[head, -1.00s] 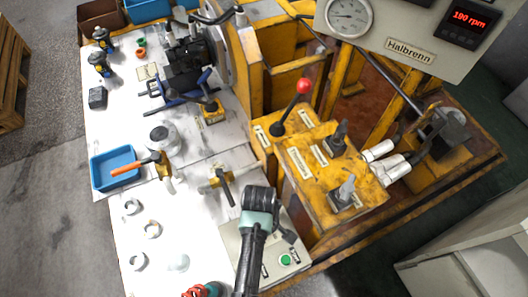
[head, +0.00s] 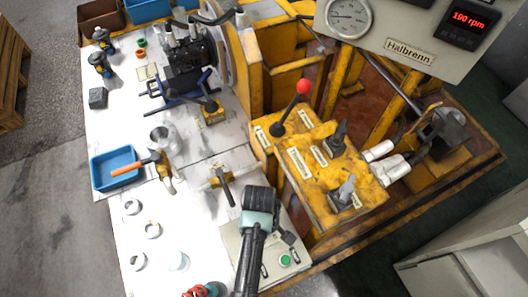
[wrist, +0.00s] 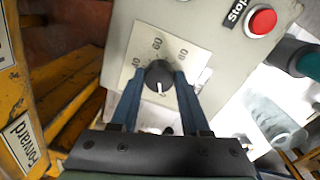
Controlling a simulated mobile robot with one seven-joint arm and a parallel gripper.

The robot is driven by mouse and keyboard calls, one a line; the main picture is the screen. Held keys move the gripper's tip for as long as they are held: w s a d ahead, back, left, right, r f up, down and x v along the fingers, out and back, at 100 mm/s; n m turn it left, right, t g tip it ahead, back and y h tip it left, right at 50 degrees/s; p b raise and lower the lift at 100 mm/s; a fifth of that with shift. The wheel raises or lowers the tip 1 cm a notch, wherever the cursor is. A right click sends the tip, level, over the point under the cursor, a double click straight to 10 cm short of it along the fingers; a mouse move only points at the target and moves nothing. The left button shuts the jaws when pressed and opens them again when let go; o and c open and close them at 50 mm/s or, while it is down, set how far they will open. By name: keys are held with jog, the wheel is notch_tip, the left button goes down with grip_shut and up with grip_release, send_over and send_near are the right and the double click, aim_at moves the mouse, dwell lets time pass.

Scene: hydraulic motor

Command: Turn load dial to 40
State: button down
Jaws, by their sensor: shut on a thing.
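The load dial (wrist: 156,75) is a black round knob with a white pointer line on a pale scale plate (wrist: 150,48). In the wrist view the pointer points down toward my gripper, away from the 60 and 80 printed at the top. A number at the upper left looks like 40. My gripper (wrist: 159,84) has its blue fingers on both sides of the knob and is shut on it. The lower part of the scale is hidden by the fingers. In the head view my arm covers the dial on the grey control box (head: 231,240).
A red stop button (wrist: 262,20) sits on the same box, and a green button (head: 285,260) shows in the head view. The yellow lever block (head: 310,165) with a red-knobbed lever (head: 303,86) stands close by. A display (head: 470,20) reads 190 rpm.

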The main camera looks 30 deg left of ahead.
jog(key=m+p, duration=0.2)
jog(key=m, duration=0.3)
jog(key=shift+r, duration=0.1)
jog(key=m+p, duration=0.1)
jog(key=m, duration=0.5)
jog(key=shift+m+p, duration=0.35)
jog(key=shift+m, duration=0.05)
jog(key=m, duration=0.5)
jog(key=shift+w+a+g+p, duration=0.1)
jog(key=shift+g+p, duration=0.25)
jog(key=shift+g, duration=0.05)
jog(key=m, duration=0.6)
jog(key=shift+m, duration=0.4)
jog(key=shift+c, duration=1.9)
grip_release()
jog(key=shift+p, duration=0.3)
